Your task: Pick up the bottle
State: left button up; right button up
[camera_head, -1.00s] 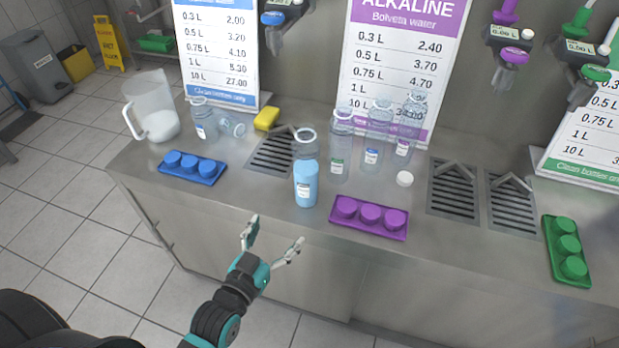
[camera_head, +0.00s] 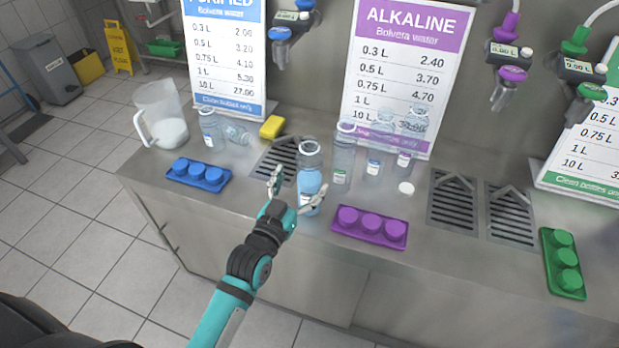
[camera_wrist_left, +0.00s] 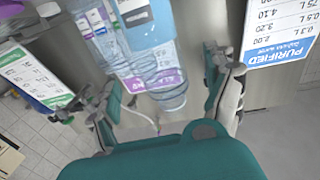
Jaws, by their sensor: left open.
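A clear bottle with light blue liquid in its lower part (camera_head: 310,178) stands upright near the front of the steel counter, its neck open. It also shows upside down in the left wrist view (camera_wrist_left: 146,28), ahead of the finger gap. My left gripper (camera_head: 299,191) is open at the bottle's near left side. One finger is left of the bottle; the other overlaps its lower front in the head view. I cannot tell whether either touches it. The gripper's two fingers flank the wrist view (camera_wrist_left: 165,92). My right gripper is not in view.
Several clear bottles (camera_head: 343,155) stand close behind and right. A purple cap tray (camera_head: 369,240) lies right of the gripper, a blue cap tray (camera_head: 199,187) left. A white jug (camera_head: 160,115), yellow sponge (camera_head: 272,127) and loose white cap (camera_head: 406,188) are also on the counter.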

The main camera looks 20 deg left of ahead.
aim_at(304, 176)
pick_arm(q)
jog(key=w, duration=0.2)
jog(key=w+p, duration=0.1)
jog(key=w, duration=0.1)
jog(key=shift+w+d+r, duration=0.2)
jog(key=shift+w+f+p, duration=0.15)
jog(key=shift+w+p, duration=0.15)
jog(key=shift+w, duration=0.2)
jog(key=shift+s, duration=0.15)
jog(key=shift+c, duration=1.1)
jog(key=c, duration=1.4)
